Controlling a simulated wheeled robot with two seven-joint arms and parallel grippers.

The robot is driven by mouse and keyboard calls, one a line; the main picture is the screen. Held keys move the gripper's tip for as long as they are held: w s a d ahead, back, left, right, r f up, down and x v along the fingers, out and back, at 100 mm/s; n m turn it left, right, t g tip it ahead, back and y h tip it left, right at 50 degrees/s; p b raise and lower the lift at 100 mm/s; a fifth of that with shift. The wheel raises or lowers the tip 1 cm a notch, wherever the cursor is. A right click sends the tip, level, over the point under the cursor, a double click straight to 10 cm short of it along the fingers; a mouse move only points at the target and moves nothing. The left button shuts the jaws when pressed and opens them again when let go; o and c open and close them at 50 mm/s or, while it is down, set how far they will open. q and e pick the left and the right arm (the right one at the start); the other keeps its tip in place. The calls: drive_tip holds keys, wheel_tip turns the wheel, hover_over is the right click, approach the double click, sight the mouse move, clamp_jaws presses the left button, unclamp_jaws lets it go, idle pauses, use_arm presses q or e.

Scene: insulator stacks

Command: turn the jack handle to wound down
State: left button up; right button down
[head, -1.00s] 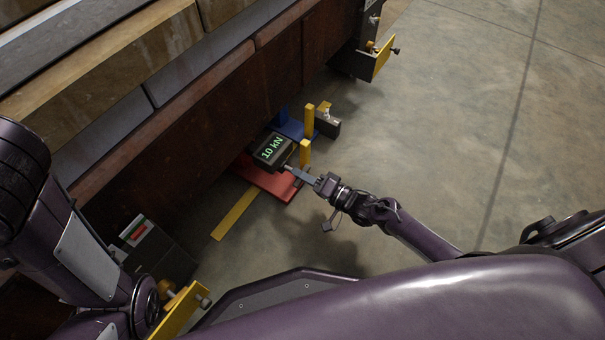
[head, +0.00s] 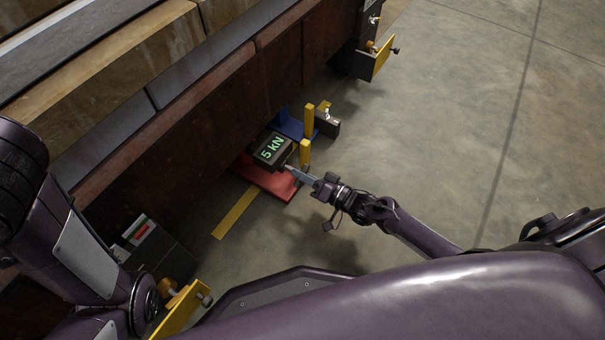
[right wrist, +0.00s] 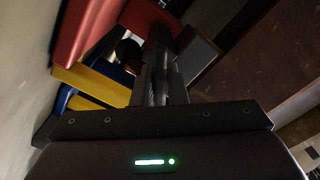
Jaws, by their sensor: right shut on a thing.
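The jack has a red base (head: 268,181) on the floor, beside the brown beam. A dark box with a green display (head: 271,150) reading "5 kN" stands over it. My right gripper (head: 301,173) reaches in from the right and is shut at the near side of the jack, on what appears to be the jack handle; its fingers hide most of it. In the right wrist view the fingers (right wrist: 158,85) close on a dark part near the red base (right wrist: 88,28). Of my left arm only links show at the left; its gripper is out of view.
The long brown beam (head: 215,110) with stacked blocks above runs along the upper left. Yellow posts (head: 308,121) and a blue base (head: 289,127) stand just behind the jack. A yellow bracket (head: 382,57) is at the top right. Open concrete floor (head: 440,150) lies to the right.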

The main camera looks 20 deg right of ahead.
drive_tip(key=shift+s+n+p, duration=0.1)
drive_tip(key=shift+n+p, duration=0.3)
drive_tip(key=shift+n, duration=13.6)
